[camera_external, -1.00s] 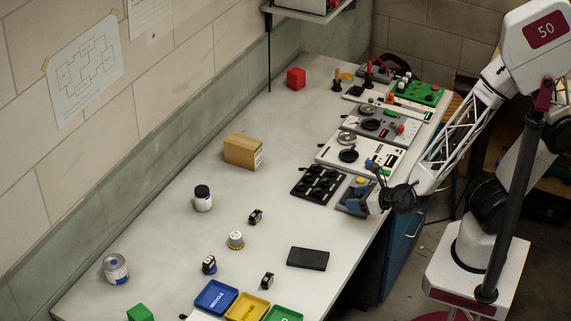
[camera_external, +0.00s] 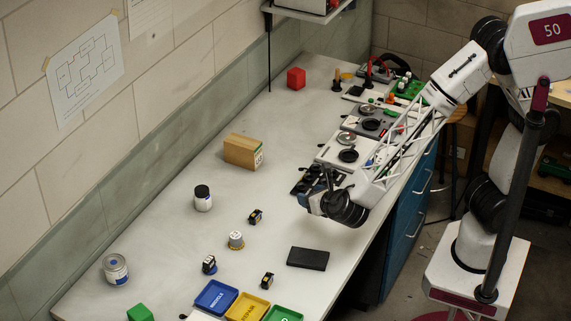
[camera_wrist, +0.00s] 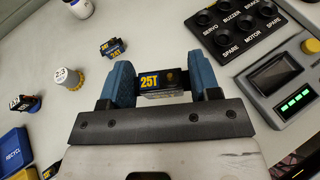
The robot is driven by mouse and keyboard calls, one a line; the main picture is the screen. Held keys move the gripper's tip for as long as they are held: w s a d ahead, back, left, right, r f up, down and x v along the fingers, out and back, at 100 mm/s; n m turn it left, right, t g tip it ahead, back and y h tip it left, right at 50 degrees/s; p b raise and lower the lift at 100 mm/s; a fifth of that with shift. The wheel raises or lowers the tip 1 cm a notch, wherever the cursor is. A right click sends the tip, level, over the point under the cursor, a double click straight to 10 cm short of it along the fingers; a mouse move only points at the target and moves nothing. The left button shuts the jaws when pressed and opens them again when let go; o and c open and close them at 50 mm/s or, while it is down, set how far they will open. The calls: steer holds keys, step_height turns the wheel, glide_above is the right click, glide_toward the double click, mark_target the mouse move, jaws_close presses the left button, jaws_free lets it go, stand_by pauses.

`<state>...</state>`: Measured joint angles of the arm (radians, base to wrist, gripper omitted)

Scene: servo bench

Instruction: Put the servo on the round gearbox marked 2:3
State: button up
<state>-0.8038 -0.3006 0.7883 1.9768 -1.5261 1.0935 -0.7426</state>
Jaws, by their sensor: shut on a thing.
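My gripper (camera_wrist: 160,80) is shut on a dark servo (camera_wrist: 158,83) with a yellow 25T label, seen in the wrist view between the two blue jaws. In the external view my gripper (camera_external: 320,195) hangs over the bench near the black socket panel, and the held servo cannot be made out there. The round gearbox (camera_wrist: 68,77), a pale cylinder on a yellow base, reads 2:3 in the wrist view, left of my gripper. The gearbox also shows on the open bench in the external view (camera_external: 236,240), apart from my gripper, with nothing on top.
Other small servos lie near the gearbox, one above it (camera_external: 255,216), one left (camera_external: 209,265), one lower right (camera_external: 267,280). A black block (camera_external: 308,258) lies to the right. A blue tray (camera_external: 216,297) is at the front. A labelled black socket panel (camera_wrist: 240,25) stands right of my gripper.

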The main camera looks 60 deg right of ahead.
steer(key=w+a+f+m+g+h, duration=0.1)
steer(key=w+a+m+g+h, duration=0.1)
steer(key=a, duration=0.5)
steer(key=shift+w+a+m+g+h, duration=0.3)
steer(key=shift+w+m+h, duration=0.2)
steer(key=shift+w+m, duration=0.2)
glide_above(236, 235)
steer(key=shift+w+a+f, duration=0.1)
steer(key=shift+f, duration=0.65)
steer(key=shift+f, duration=1.75)
steer(key=shift+f, duration=0.1)
